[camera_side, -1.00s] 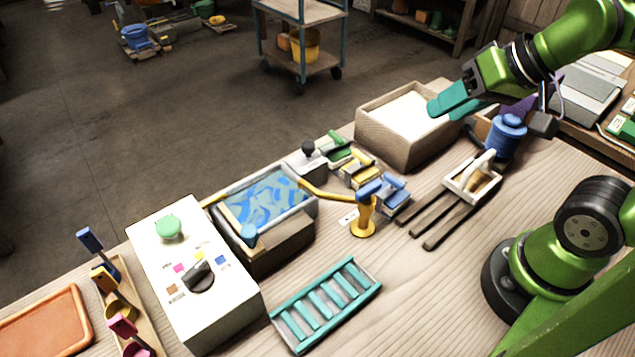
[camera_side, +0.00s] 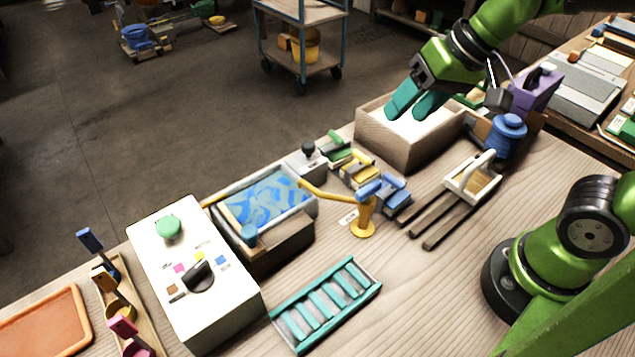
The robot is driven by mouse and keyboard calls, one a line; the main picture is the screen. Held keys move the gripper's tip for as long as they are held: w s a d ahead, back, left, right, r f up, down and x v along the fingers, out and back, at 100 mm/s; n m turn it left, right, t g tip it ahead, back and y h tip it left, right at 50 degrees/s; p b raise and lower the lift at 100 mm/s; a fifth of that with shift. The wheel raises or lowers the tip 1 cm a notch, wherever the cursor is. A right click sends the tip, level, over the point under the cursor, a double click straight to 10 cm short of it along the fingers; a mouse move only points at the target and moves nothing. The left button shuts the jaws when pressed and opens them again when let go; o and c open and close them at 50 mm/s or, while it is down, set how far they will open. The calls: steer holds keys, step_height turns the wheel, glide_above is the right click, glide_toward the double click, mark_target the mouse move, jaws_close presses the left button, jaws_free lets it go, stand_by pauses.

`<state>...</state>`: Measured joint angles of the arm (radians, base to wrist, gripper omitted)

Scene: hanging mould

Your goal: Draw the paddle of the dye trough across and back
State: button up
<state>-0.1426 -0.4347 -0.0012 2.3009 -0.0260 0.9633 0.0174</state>
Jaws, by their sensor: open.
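The dye trough (camera_side: 287,247) is a grey-brown box on the bench, filled with blue marbled liquid (camera_side: 265,199). What looks like its paddle is a thin tan bar along the left end of the liquid, with a blue knob (camera_side: 249,235) at its near end. The bar's far end is hard to make out. My gripper (camera_side: 407,115) has teal fingers, open and empty. It hangs over the pale-filled box, up and right of the trough, well apart from the knob.
A yellow tap (camera_side: 363,217) reaches its spout toward the trough's right side. A white control box (camera_side: 190,270) stands close on the left. Small coloured blocks (camera_side: 358,169) lie between trough and pale-filled box (camera_side: 400,143). A teal rack (camera_side: 326,304) lies in front.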

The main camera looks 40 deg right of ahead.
steer(key=w+a+g, duration=0.3)
steer(key=w+a, duration=0.4)
steer(key=a, duration=0.1)
steer(key=m+g, duration=0.5)
steer(key=m, duration=0.1)
glide_toward(249, 230)
steer(key=x, duration=0.8)
steer(key=shift+a+f, duration=0.1)
steer(key=shift+f, duration=0.3)
jaws_close()
